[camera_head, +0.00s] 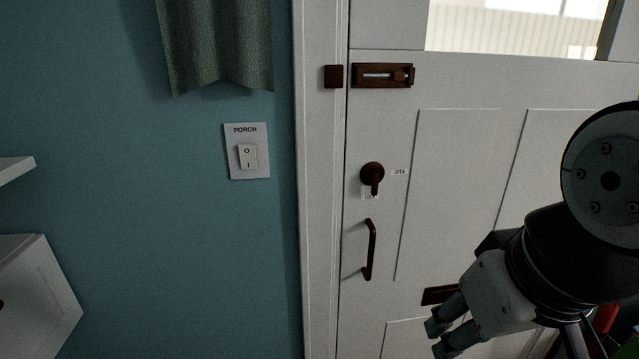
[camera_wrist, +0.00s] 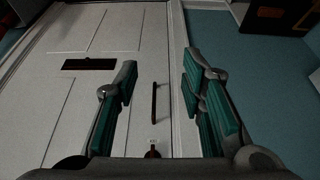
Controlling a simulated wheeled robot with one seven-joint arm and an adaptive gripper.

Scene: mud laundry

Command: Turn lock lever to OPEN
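The lock lever (camera_head: 373,179) is a dark brown round knob with a short lever on the white door (camera_head: 460,90). Its lever points straight down at a small white label partly hidden behind it. A second small label (camera_head: 399,172), which seems to read OPEN, sits to the right of the knob. In the wrist view the lock lever (camera_wrist: 153,153) shows small at the bottom, between the fingers. My gripper (camera_head: 437,338) is low and right of the lever, apart from it. In the wrist view my gripper (camera_wrist: 160,100) has its fingers spread with nothing between them.
A dark pull handle (camera_head: 371,250) is below the lever and a sliding bolt (camera_head: 383,75) above. A mail slot (camera_head: 440,295) is beside my gripper. Left of the frame are a PORCH switch (camera_head: 247,152), a green curtain (camera_head: 218,40) and a white cabinet (camera_head: 40,300).

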